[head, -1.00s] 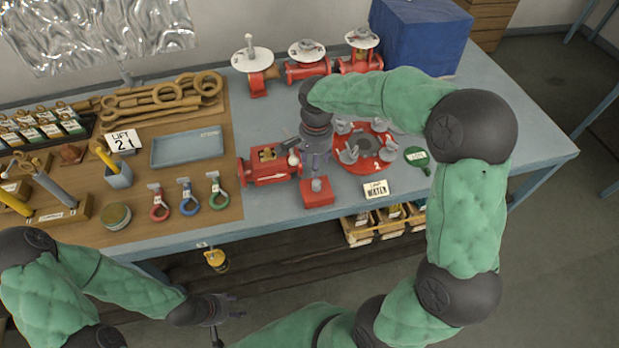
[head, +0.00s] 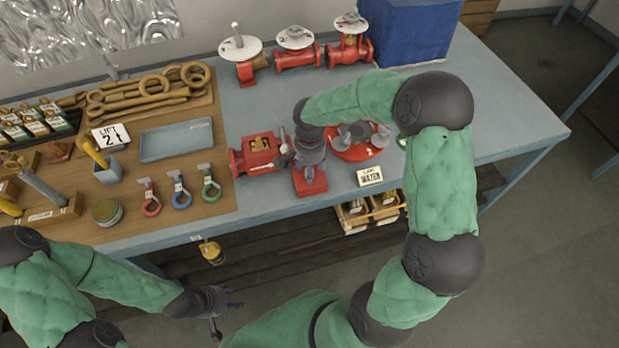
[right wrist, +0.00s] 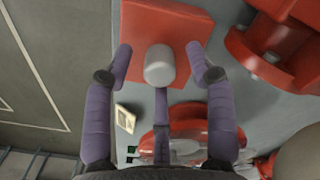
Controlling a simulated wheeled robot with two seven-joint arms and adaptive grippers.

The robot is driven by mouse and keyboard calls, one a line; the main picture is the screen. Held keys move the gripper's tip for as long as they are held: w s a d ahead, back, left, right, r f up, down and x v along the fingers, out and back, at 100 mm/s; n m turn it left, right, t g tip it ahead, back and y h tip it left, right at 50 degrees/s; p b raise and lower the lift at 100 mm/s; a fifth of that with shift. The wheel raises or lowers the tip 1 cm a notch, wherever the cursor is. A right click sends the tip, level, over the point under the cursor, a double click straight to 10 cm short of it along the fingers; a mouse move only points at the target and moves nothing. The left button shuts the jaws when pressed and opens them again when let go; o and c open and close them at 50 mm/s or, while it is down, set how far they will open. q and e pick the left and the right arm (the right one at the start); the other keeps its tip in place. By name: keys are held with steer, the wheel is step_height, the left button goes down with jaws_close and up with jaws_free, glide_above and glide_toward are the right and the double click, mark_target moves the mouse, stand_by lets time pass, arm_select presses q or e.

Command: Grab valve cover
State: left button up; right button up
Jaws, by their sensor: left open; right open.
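The valve cover is a red square block (head: 309,185) with a grey knob, standing on the table's front part beside the red valve body (head: 256,154). My right gripper (head: 308,166) is above the cover and hides its knob in the head view. In the right wrist view, the cover's red top (right wrist: 140,25) and the grey knob (right wrist: 160,66) lie between the spread fingers of my right gripper (right wrist: 159,58). The fingers stand apart from the knob. The valve body (right wrist: 275,58) is also there at upper right. My left gripper (head: 222,302) is open and empty, off the table's front edge.
A label card (head: 370,176) stands right of the cover. Coloured shackles (head: 180,195) lie on the wooden board at left. Several red valves stand at the back.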

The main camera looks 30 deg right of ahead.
steer(key=shift+f, duration=0.35)
steer(key=shift+c, duration=0.3)
jaws_close()
steer(key=shift+r, duration=0.15)
